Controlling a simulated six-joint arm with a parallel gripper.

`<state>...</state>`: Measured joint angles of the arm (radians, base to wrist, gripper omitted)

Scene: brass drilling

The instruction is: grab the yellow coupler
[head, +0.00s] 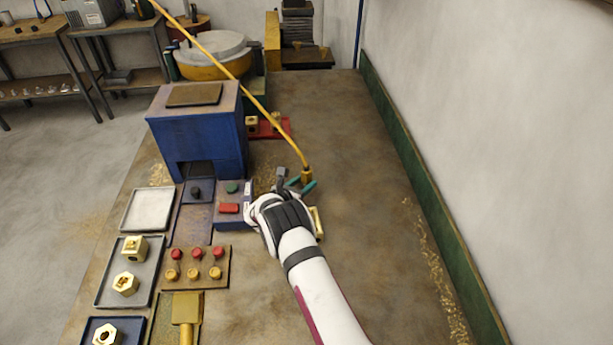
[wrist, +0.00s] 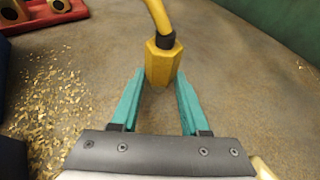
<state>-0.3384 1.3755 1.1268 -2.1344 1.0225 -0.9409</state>
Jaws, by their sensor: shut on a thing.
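The yellow coupler (head: 306,174) is a hexagonal piece at the lower end of a yellow hose (head: 235,80), with a dark collar at the join. In the wrist view the coupler (wrist: 163,63) stands upright between the teal fingertips, and the hose (wrist: 157,14) rises out of the top of the picture. My gripper (head: 302,186) is shut on the coupler, low over the bench. In the wrist view my gripper (wrist: 160,80) has one finger on each side of the coupler. The coupler's lower end is close to the bench top; I cannot tell if it touches.
A blue machine (head: 195,135) and a control box (head: 247,215) with green and red buttons stand left of my gripper. A red tray (head: 285,124) with brass parts lies behind. Trays of brass parts line the left edge. The bench (head: 365,200) is clear to the right, before a green-edged wall.

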